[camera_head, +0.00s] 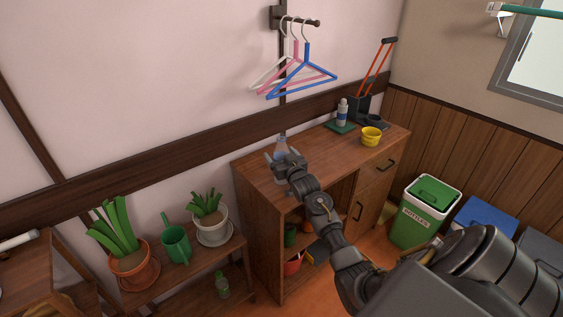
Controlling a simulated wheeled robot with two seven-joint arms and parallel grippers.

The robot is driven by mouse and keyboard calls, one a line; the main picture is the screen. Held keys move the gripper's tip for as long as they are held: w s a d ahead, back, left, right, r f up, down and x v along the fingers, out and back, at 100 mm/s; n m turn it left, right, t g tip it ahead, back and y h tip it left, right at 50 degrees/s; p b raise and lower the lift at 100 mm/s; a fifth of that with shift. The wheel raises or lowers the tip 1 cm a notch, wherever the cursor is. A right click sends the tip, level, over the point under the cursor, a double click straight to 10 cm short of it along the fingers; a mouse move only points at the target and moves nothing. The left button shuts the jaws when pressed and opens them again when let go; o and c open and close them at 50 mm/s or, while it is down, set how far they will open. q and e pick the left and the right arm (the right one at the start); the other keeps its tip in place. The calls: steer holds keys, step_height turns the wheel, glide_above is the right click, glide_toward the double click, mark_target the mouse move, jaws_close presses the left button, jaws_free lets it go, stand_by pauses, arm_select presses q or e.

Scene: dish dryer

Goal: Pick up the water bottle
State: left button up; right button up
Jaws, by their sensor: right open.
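A clear, bluish bottle (281,146) stands upright on the left part of the wooden cabinet top (322,153); its lower part is hidden by my right gripper. My right gripper (279,158) is open, with its fingers at the bottle. I cannot tell whether the fingers are around the bottle or just in front of it, or whether they touch it. My left gripper is not in view.
A white bottle (342,113) stands on a green mat farther right, near a yellow cup (371,136) and a dark holder (359,108). Hangers (300,80) hang above. Potted plants (127,257) and a watering can (176,245) stand left; a small green bottle (222,285) is below.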

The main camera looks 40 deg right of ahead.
steer(key=shift+w+d, duration=0.15)
steer(key=shift+w, duration=0.4)
steer(key=c, duration=1.1)
steer(key=shift+r, duration=0.1)
steer(key=shift+c, duration=0.2)
steer(key=shift+r+b, duration=0.35)
steer(key=shift+r, duration=0.6)
steer(key=s+a+r+b, duration=0.1)
steer(key=s+a+r, duration=0.8)
steer(key=a+r, duration=0.1)
steer(key=shift+s+r, duration=0.3)
steer(key=shift+r, duration=0.1)
